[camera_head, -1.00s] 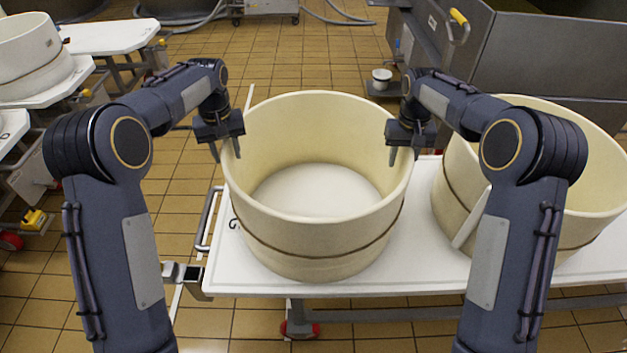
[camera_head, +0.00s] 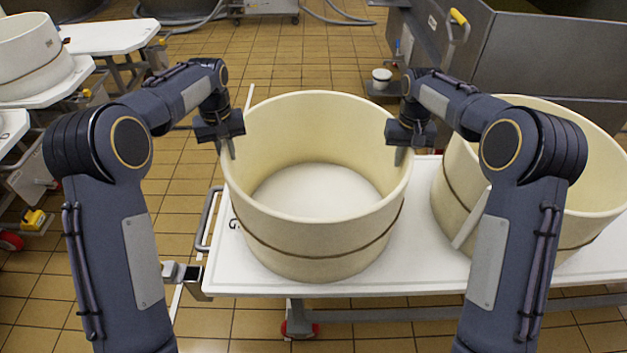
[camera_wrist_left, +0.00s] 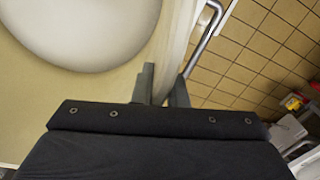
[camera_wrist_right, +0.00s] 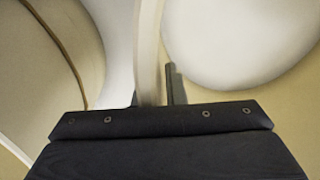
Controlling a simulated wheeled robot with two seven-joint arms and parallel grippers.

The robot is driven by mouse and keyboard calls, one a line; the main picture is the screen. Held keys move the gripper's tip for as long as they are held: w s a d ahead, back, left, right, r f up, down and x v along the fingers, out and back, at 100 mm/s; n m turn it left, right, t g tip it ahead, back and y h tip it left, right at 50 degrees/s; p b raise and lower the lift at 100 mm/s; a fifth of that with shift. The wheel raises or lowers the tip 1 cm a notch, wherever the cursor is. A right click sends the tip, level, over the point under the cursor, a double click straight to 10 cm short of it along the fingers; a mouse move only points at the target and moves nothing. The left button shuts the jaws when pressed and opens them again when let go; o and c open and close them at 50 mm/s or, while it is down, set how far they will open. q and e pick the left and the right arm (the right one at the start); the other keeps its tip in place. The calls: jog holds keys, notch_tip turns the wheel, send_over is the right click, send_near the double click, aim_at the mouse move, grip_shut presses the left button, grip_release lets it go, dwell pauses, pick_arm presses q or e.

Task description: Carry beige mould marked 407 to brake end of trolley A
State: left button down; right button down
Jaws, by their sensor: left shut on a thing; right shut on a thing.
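A round beige mould (camera_head: 318,232) with a dark band around it stands upright on the white top of a trolley (camera_head: 425,268). No number shows on its visible side. My left gripper (camera_head: 228,150) is shut on the left side of its rim, with the wall between the fingers, as the left wrist view (camera_wrist_left: 163,92) also shows. My right gripper (camera_head: 400,155) is shut on the right side of its rim; the right wrist view (camera_wrist_right: 152,90) shows the wall between the fingers. A black letter, partly hidden by the mould, is on the trolley top at left.
A second beige mould (camera_head: 455,195) stands close on the right on the same trolley. A metal handle (camera_head: 207,218) is at the trolley's left end. White tables with another mould (camera_head: 30,55) are at far left. A grey metal vat (camera_head: 545,60) stands behind right. Tiled floor is free behind.

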aim_at(222, 141)
pick_arm(q)
jog(key=shift+w+a+r, duration=0.1)
jog(key=shift+a+r, duration=0.05)
pick_arm(e)
jog(key=shift+w+d+r, duration=0.1)
jog(key=shift+r, duration=0.1)
dwell(0.6)
